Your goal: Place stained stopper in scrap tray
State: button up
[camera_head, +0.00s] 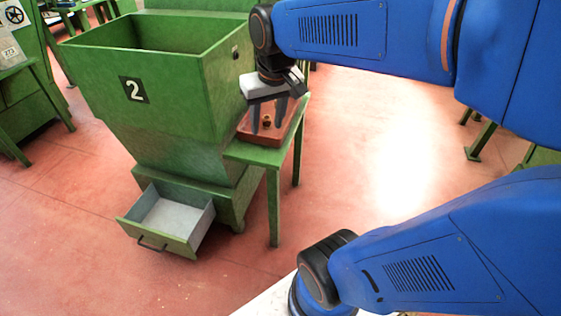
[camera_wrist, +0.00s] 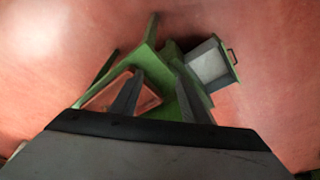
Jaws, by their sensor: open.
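A small brown stopper (camera_head: 267,120) with a darker patch is in the reddish-brown tray (camera_head: 244,134) on the green side table. It is too small to tell a stain for sure. My gripper (camera_head: 268,127) points down over the tray, with its two fingers apart and the stopper showing between them. I cannot tell how far the fingertips are above the tray floor. In the wrist view, the open fingers (camera_wrist: 157,92) frame part of the tray (camera_wrist: 148,103), and no stopper can be made out there.
A green hopper (camera_head: 160,100) marked 2 stands left of the side table (camera_head: 258,155). Its drawer (camera_head: 175,225) is pulled out and looks empty; it also shows in the wrist view (camera_wrist: 210,63). Other green benches stand at the left and right edges. The reddish floor (camera_head: 350,130) between is clear.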

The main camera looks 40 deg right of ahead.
jog(key=s+a+f+n+t, duration=0.1)
jog(key=s+a+f, duration=0.2)
jog(key=s, duration=0.7)
jog(key=shift+s+a+f+n+t, duration=0.2)
jog(key=shift+s+f+n+t, duration=0.2)
jog(key=shift+f, duration=0.15)
dwell(0.5)
